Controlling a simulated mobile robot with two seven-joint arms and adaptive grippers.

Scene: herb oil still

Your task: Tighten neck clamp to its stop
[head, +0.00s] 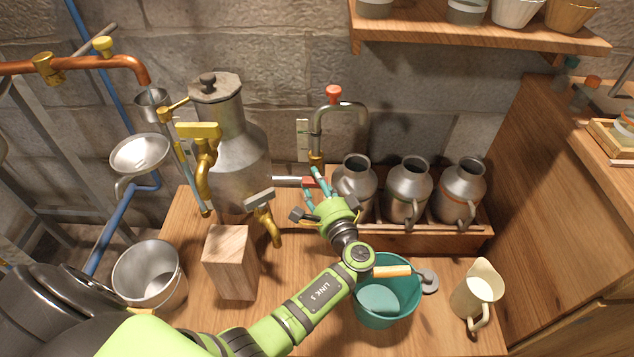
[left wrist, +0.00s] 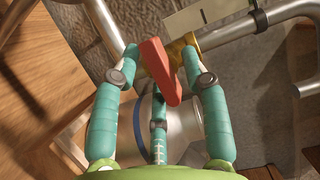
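The metal still (head: 240,155) stands at the back of the bench with a lid on its neck. A yellow T-shaped handle (head: 198,131) sits on a curved brass piece beside the neck; I cannot tell whether this is the neck clamp. A red lever (head: 311,183) sits on a pipe right of the still. My left gripper (head: 318,184) is at this lever. In the left wrist view, the red lever (left wrist: 160,72) lies between the spread teal fingers (left wrist: 162,55), with brass behind it. Firm contact is not clear. My right gripper is out of view.
Three metal cans (head: 407,190) stand in a wooden rack behind and right of my gripper. A teal bucket (head: 384,310) and a cream jug (head: 478,291) stand in front.

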